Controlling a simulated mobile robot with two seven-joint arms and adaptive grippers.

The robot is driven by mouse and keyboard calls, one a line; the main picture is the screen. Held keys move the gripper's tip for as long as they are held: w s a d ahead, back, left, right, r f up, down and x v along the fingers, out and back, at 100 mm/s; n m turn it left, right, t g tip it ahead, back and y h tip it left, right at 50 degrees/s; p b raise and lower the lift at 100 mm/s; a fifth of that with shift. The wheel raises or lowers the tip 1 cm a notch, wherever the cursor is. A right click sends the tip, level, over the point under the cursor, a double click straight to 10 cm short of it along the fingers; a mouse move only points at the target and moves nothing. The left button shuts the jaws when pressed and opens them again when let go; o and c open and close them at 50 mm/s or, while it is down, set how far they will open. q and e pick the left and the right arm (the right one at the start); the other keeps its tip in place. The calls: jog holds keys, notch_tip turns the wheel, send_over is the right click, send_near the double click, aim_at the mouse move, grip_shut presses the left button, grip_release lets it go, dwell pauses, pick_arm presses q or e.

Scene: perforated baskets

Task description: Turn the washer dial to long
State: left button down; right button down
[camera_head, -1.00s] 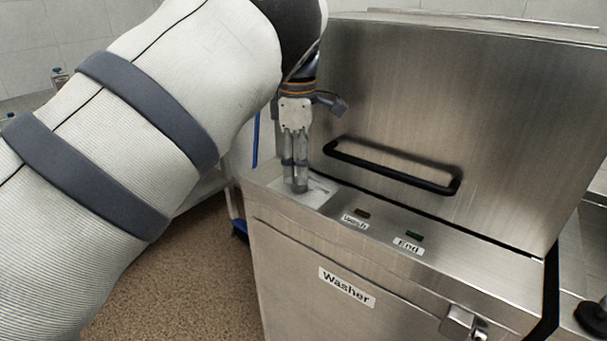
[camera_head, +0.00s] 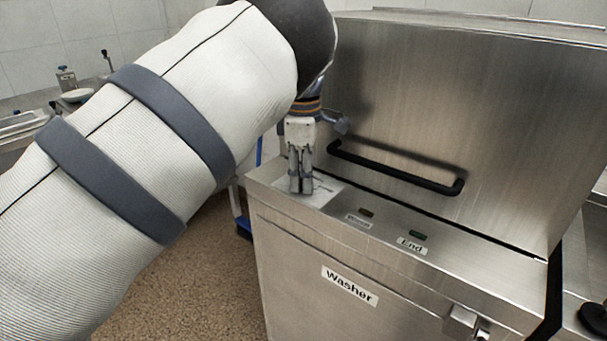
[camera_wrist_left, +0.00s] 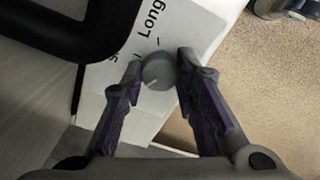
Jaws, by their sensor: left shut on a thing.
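The washer (camera_head: 345,310) is a steel box with a front label and a raised hood. Its dial (camera_wrist_left: 158,71) is a small round grey knob with a pale line at its lower-left edge in the wrist view. My left gripper (camera_head: 300,189) points down at the dial's white label plate (camera_head: 322,196); its fingers hide the dial in the head view. In the wrist view my left gripper (camera_wrist_left: 160,65) has a fingertip on each side of the dial and is shut on it. The word "Long" (camera_wrist_left: 151,18) is printed above the dial there. My right gripper is out of view.
A black bar handle (camera_head: 395,168) runs along the hood, to the right of my gripper. Two small indicators with labels, one reading "End" (camera_head: 411,246), sit on the ledge. A latch (camera_head: 462,321) is at the front right. Open floor (camera_head: 190,285) lies left of the washer.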

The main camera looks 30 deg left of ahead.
pick_arm(q)
jog(key=shift+r, duration=0.1)
jog(key=m, duration=0.4)
jog(key=shift+p, duration=0.4)
jog(key=m, duration=0.2)
jog(key=shift+m, duration=0.4)
jog(key=m, duration=0.3)
jog(key=shift+m, duration=0.3)
jog(key=m, duration=1.3)
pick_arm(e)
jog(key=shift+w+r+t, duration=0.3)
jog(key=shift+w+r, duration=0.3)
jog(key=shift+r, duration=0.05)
